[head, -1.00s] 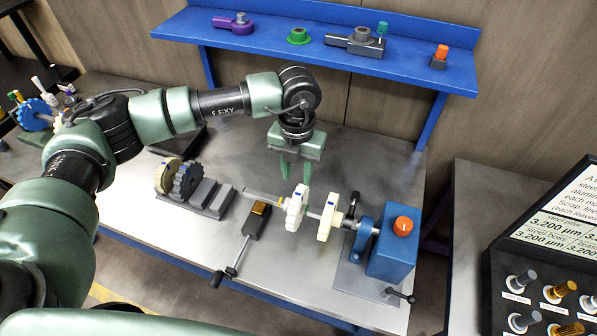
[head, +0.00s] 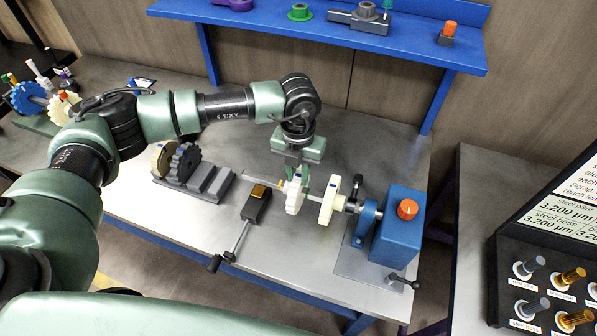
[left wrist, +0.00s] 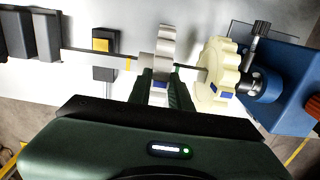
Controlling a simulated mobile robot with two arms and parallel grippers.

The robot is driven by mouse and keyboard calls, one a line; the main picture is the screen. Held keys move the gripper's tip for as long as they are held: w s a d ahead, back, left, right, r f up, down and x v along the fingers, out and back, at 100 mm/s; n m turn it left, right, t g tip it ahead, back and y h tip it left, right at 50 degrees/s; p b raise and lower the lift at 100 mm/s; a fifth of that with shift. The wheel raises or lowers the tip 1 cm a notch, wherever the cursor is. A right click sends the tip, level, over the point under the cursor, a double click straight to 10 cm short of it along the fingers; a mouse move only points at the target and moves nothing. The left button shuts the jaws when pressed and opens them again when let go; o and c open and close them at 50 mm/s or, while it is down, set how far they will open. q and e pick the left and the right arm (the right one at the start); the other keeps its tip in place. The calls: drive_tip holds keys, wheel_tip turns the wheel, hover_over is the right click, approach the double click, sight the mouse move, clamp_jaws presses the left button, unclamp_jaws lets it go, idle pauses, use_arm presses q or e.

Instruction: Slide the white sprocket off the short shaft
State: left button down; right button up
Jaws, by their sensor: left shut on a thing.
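The white sprocket (head: 294,198) sits on the horizontal metal shaft (head: 262,183), which comes out of the blue drive block (head: 396,225). My left gripper (head: 295,180) reaches down from above and is shut on the white sprocket, near its hub and upper side. In the left wrist view, the fingers (left wrist: 160,85) meet the white sprocket (left wrist: 166,45), which has a blue mark. A cream sprocket (head: 329,200) sits on the same shaft, nearer the drive block, with a gap between the two. My right gripper is not in view.
A grey cradle (head: 205,185) holding a tan and a dark gear stands left of the shaft's free end. The blue shelf (head: 400,47) is behind. A labelled panel (head: 560,240) stands right.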

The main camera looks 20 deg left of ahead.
use_arm(q)
drive_tip(key=shift+w+a+r, duration=0.1)
drive_tip(key=shift+a, duration=0.6)
drive_tip(key=shift+w+a+r, duration=0.1)
drive_tip(key=shift+a, duration=0.55)
drive_tip(key=shift+w+a+r+b, duration=0.15)
drive_tip(key=shift+a+b, duration=0.4)
drive_tip(key=shift+a, duration=2)
drive_tip(key=shift+w+a+f+b, duration=0.15)
drive_tip(key=shift+a+b, duration=0.35)
drive_tip(key=shift+a, duration=2.05)
drive_tip(key=shift+s+a+f+b, duration=0.1)
drive_tip(key=shift+a+b, duration=0.45)
drive_tip(key=shift+a, duration=2.2)
drive_tip(key=shift+d, duration=0.1)
wheel_tip(320, 180, up, 7)
drive_tip(key=p, duration=0.4)
